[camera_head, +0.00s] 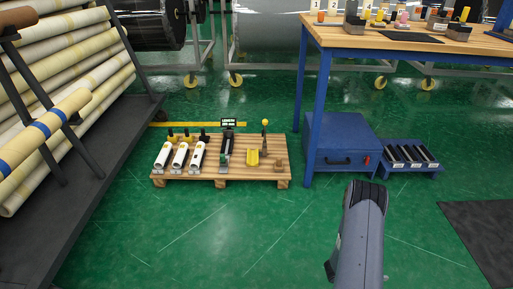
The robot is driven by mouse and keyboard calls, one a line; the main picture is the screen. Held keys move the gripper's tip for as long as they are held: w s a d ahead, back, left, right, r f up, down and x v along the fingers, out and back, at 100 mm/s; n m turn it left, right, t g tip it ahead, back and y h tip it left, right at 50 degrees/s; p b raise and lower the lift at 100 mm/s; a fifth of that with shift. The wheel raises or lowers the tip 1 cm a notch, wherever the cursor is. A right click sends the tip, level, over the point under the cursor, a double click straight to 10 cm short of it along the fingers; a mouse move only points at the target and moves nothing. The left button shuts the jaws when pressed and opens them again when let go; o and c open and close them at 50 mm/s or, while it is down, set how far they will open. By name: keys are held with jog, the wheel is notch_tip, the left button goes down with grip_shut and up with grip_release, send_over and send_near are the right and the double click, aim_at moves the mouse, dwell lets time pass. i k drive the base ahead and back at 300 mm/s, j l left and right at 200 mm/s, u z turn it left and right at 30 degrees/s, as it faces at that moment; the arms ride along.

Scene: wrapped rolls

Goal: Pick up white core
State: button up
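Three white cores lie side by side on a low wooden pallet (240,174) on the floor, left of the middle. They are the left core (162,155), the middle core (180,156) and the right core (197,157). I cannot tell which one the task means. A grey link of my arm rises at the bottom right, well apart from the pallet. My gripper's fingers do not show.
The pallet also bears a dark device (225,148), a yellow trough (253,157) and a small brown block (279,163). A rack of wrapped rolls (70,65) stands left. A blue-legged table (308,120), blue cabinet (338,143) and slotted stand (410,157) are right. Green floor before the pallet is clear.

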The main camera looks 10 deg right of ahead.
aim_at(161, 159)
jog(key=i+j+u, duration=0.15)
jog(key=u, duration=0.25)
jog(key=i+u, duration=0.2)
jog(key=u, duration=0.25)
jog(key=i+u, duration=0.2)
jog(key=u, duration=0.2)
jog(key=i+u, duration=0.2)
jog(key=u, duration=0.25)
jog(key=i+l+u, duration=0.45)
jog(key=i+l, duration=1.15)
jog(key=l, duration=0.6)
